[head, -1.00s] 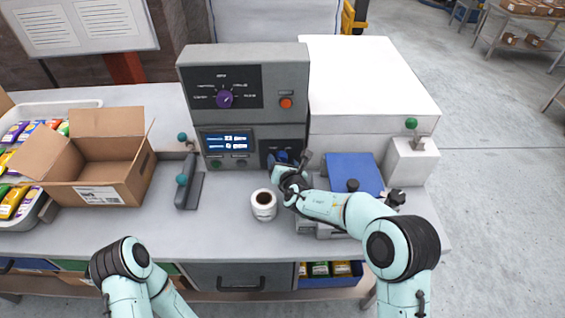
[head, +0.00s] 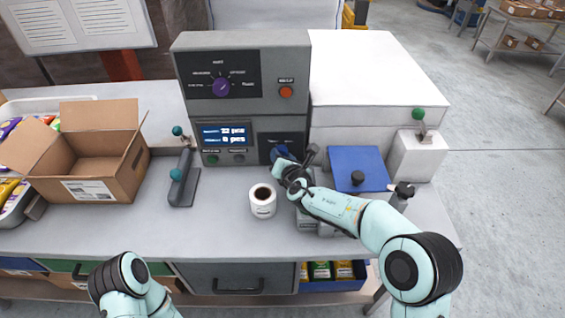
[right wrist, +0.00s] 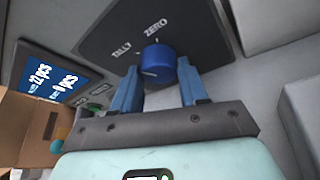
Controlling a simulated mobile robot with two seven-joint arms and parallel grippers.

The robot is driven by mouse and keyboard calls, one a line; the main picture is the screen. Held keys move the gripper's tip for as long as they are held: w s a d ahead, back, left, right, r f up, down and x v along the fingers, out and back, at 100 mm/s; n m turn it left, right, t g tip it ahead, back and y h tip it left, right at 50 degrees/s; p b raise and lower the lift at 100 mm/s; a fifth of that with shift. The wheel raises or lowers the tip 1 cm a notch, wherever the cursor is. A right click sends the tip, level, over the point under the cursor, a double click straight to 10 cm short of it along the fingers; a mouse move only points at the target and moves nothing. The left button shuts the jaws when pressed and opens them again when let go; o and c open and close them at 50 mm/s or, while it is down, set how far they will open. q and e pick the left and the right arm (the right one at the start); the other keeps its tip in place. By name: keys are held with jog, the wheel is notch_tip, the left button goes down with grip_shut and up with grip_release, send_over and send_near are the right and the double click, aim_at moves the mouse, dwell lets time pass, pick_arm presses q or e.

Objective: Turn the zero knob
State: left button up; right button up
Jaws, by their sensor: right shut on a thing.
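The blue zero knob (right wrist: 160,66) sits on a dark plate marked TALLY and ZERO in the right wrist view. A pale mark shows on its face. In the head view the knob (head: 281,151) is on the lower front of the grey weigher console (head: 190,111), partly covered by my gripper. My right gripper (right wrist: 159,76) has its blue fingers on either side of the knob and is shut on it. In the head view the right gripper (head: 285,163) reaches the console from the right. My left arm shows at the lower left, its gripper out of view.
A blue-topped scale (head: 357,165) is beside my right forearm. An open carton (head: 100,187) and a dark lever device (head: 183,187) are to the left. The lit display (head: 224,134) is beside the knob.

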aim_at(278, 97)
jog(key=shift+f, duration=0.1)
jog(key=o, duration=1.1)
jog(key=shift+c, duration=0.2)
notch_tip(278, 97, up, 11)
jog(key=p, duration=0.3)
jog(key=shift+a+p, duration=0.1)
jog(key=shift+p, duration=0.3)
notch_tip(278, 97, up, 9)
jog(key=p, duration=0.4)
jog(key=shift+p, duration=0.4)
pick_arm(q)
jog(key=w+r, duration=0.4)
jog(key=r, duration=0.5)
jog(key=shift+w+r+t, duration=0.25)
jog(key=shift+r+t, duration=0.05)
jog(key=shift+s, duration=0.1)
